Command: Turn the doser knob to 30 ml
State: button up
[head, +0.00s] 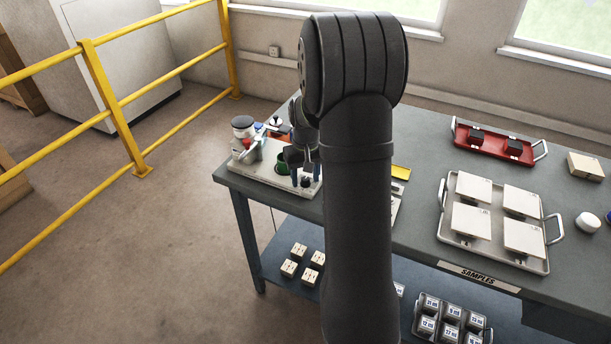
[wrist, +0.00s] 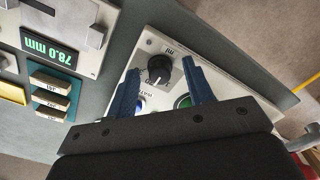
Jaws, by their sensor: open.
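The doser knob (wrist: 159,69) is black and round and sits on a pale panel (wrist: 183,52) marked "ml". In the wrist view it lies between the two blue fingertips of my gripper (wrist: 161,66), which is open with a gap visible at the knob's sides. I cannot read its setting; small print near it is upside down and partly hidden. In the head view my gripper (head: 305,181) points down over the front right of the doser base (head: 268,177), with the dark knob (head: 305,182) between its fingers.
A green round part (wrist: 183,102) and a blue one show behind my fingers. A gauge display (wrist: 50,47) reads 78.0 mm beside labelled blocks (wrist: 50,95). On the table to the right are a tile tray (head: 493,261) and a red tray (head: 493,148).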

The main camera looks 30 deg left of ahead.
jog(key=c, duration=1)
jog(key=shift+m, duration=0.4)
jog(key=m, duration=0.3)
jog(key=shift+m, duration=2.6)
jog(key=o, duration=1)
